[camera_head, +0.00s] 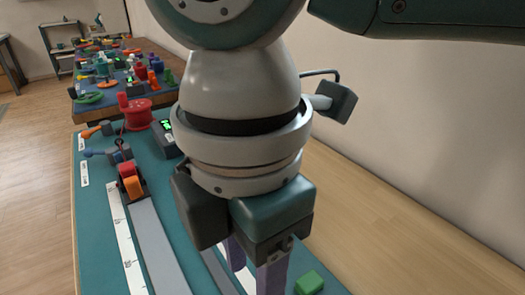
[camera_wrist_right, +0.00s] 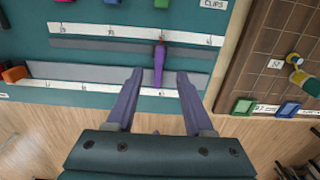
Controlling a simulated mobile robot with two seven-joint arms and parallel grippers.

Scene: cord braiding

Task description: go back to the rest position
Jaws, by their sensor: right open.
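My right gripper (camera_head: 255,276) hangs pointing down over the green work mat (camera_head: 95,225) in the head view. In the right wrist view my right gripper (camera_wrist_right: 159,74) has its two purple fingers spread apart, with nothing visibly held between them. A slim purple piece (camera_wrist_right: 159,62) lies across the grey and white strips, seen between the fingertips; I cannot tell its height below them. A red and orange piece (camera_head: 130,180) sits at the far end of the grey strip (camera_head: 160,245). A red spool (camera_head: 135,112) stands beyond it. My left gripper is not in view.
A green block (camera_head: 309,284) is at the mat's right side. Many coloured parts crowd the tables beyond. A wall (camera_head: 420,130) runs along the right. In the right wrist view a brown tiled panel (camera_wrist_right: 265,75) holds green and blue frames and a bottle.

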